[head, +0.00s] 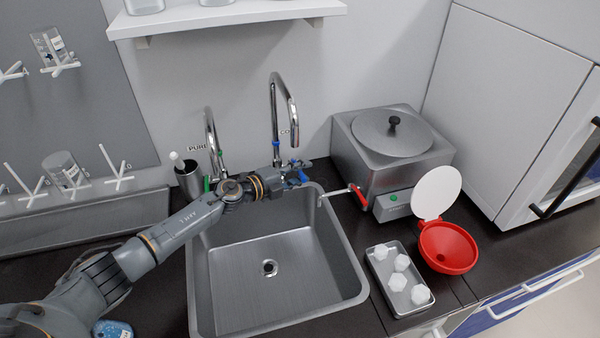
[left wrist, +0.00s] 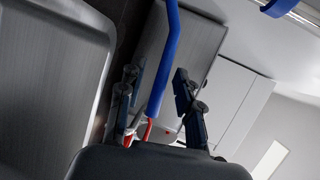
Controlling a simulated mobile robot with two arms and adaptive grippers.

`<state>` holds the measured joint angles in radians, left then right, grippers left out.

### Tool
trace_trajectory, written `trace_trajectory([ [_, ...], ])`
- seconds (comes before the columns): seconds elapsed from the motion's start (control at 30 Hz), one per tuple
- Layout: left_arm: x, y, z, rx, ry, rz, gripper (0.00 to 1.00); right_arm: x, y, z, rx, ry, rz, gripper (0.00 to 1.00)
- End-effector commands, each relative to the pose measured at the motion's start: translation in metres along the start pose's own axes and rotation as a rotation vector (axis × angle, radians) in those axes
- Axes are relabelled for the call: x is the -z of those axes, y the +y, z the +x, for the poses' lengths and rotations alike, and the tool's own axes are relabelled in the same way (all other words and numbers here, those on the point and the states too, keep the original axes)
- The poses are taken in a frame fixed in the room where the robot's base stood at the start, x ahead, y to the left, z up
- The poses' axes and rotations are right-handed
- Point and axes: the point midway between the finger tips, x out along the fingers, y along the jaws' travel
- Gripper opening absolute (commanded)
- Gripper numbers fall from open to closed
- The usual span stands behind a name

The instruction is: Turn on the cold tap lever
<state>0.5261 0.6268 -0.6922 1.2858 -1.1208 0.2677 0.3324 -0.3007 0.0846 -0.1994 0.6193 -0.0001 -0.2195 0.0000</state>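The cold tap (head: 291,105) is a tall curved chrome spout behind the sink, beside a partly hidden label starting "CO". My left gripper (head: 303,173) reaches in from the left, in front of this tap and over the back rim of the sink. In the left wrist view a long blue lever (left wrist: 165,55) runs between the two spread fingers of my left gripper (left wrist: 157,95). Gaps show on both sides of the lever there, so the fingers look open around it. In the head view the gripper hides most of the tap's base and lever. My right gripper is out of view.
The steel sink (head: 345,255) lies below my arm. A second tap (head: 211,135), labelled PURE, stands to the left. The distiller (head: 365,155), with a red-handled outlet (head: 358,196), is at right. A red funnel (head: 448,248) and a tray (head: 379,283) sit in front.

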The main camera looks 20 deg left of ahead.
Motion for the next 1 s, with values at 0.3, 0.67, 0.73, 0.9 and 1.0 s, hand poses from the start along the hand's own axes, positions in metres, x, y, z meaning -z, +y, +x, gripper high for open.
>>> trace_trajectory([
  [0.3,0.000,0.000,0.000,0.000,0.000,0.000,0.00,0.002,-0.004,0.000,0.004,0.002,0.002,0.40],
  [0.67,0.001,-0.002,0.000,0.000,-0.009,-0.003,0.00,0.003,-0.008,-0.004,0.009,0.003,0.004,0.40],
  [0.73,0.002,-0.003,0.001,0.000,-0.023,-0.007,0.00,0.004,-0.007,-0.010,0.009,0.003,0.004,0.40],
  [0.9,0.005,-0.009,0.007,0.001,-0.094,-0.025,0.00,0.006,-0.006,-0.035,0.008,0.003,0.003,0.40],
  [1.0,0.007,-0.010,0.012,0.002,-0.159,-0.041,0.00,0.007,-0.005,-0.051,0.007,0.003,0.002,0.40],
])
